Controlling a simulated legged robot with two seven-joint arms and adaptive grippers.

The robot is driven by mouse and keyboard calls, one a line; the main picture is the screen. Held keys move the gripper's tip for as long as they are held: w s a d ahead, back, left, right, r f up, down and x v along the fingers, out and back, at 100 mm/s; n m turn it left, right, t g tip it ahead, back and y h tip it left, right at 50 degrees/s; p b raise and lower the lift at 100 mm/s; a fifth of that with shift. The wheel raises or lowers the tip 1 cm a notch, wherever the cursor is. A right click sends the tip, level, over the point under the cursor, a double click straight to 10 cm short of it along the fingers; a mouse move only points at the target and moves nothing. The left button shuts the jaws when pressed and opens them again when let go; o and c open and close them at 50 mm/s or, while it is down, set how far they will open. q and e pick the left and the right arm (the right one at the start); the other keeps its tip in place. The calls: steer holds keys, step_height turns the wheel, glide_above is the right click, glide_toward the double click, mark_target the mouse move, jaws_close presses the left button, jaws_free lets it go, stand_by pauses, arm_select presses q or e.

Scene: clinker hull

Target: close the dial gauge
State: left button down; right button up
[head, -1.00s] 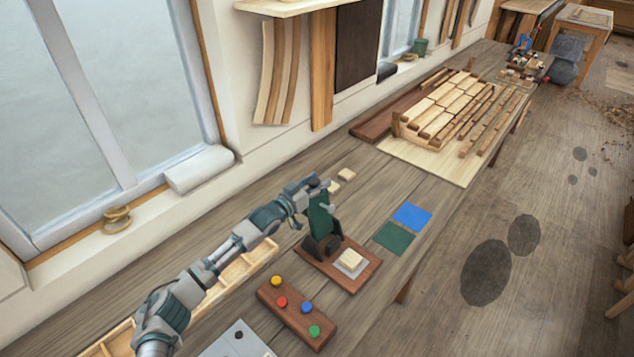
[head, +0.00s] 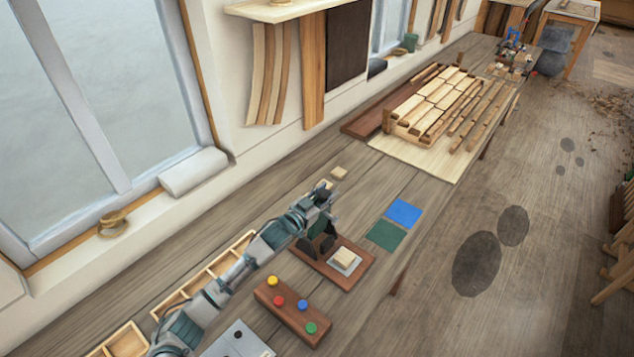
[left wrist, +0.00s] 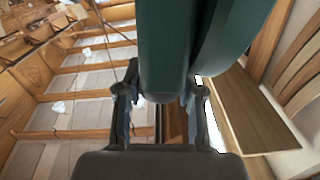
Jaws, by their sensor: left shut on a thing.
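The dial gauge has a brown wooden base (head: 318,263) on the bench, with dark hinge cheeks (head: 327,243) and a pale block (head: 344,257) on a grey plate. My left gripper (head: 326,197) is above the hinge end of the base, shut on the gauge's dark green swinging part. In the head view the gripper hides most of that part. In the left wrist view the green part (left wrist: 172,50) fills the upper middle, between the fingers (left wrist: 161,98). The part is still raised, and the pale block is uncovered. My right gripper is not in view.
A wooden bar with coloured knobs (head: 292,312) and a grey plate (head: 238,342) lie nearer. A divided wooden tray (head: 125,342) lies along my left arm. Blue (head: 403,213) and green (head: 386,236) squares lie flat to the right. The planked hull (head: 435,105) stands farther back.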

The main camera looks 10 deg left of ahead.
arm_select(q)
steer(key=s+d+f+m, duration=0.2)
steer(key=s+d+m, duration=0.1)
steer(key=d, duration=0.1)
steer(key=shift+d, duration=0.35)
steer(key=shift+s+f, duration=0.1)
steer(key=c, duration=1)
jaws_free()
steer(key=shift+o, duration=1.3)
steer(key=shift+s+a, duration=0.1)
steer(key=shift+a, duration=0.05)
steer(key=v, duration=1.2)
steer(key=shift+a, duration=0.35)
steer(key=shift+d, duration=0.35)
